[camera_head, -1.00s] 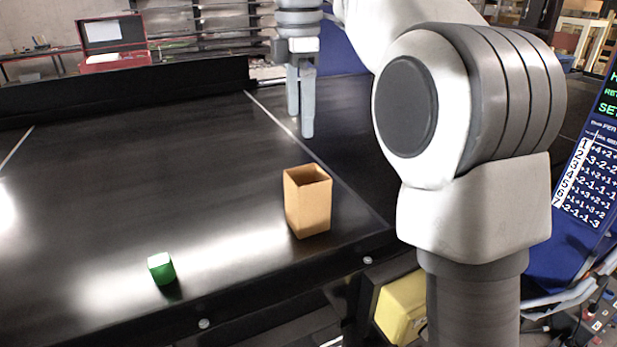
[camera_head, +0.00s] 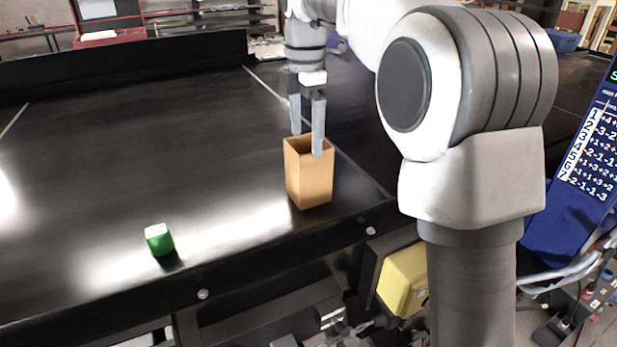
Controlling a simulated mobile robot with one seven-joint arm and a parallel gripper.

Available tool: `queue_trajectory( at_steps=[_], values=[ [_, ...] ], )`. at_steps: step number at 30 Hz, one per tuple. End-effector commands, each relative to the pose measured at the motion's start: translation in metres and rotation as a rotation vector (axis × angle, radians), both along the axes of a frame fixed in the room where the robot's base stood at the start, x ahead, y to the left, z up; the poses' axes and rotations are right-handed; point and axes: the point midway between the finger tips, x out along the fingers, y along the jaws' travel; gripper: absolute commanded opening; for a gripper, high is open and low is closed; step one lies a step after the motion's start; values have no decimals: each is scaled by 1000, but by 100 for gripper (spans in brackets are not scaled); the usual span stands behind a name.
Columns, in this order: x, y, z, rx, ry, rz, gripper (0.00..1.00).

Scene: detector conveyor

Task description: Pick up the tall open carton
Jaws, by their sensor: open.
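The tall open carton (camera_head: 309,184) is an orange-brown, square-sided box with an open top. It stands upright on the black conveyor belt (camera_head: 110,150), near its front edge at the right. My gripper (camera_head: 307,145) points down at the carton's top, with its two grey fingers apart. In the picture the nearer finger overlaps the carton's opening, and the other finger ends just at or behind the back rim. I cannot tell whether either finger touches the carton or reaches inside it.
A small green block (camera_head: 159,240) sits on the belt at the front left. A blue panel with numbers (camera_head: 577,170) stands at the right. A yellow box (camera_head: 402,280) is below the belt's front edge. The belt's left and middle are otherwise clear.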

Motion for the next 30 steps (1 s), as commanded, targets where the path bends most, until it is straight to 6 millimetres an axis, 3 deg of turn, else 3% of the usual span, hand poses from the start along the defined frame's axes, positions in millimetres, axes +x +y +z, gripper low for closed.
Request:
queue_trajectory(
  at_steps=[7, 15, 24, 30],
  values=[
    [0, -1, -18, 0, 1, 0, 100],
    [0, -4, -55, 1, 1, 0, 100],
    [0, -5, -60, 0, -1, -1, 100],
    [0, -5, -60, 0, -1, -1, 66]
  ],
)
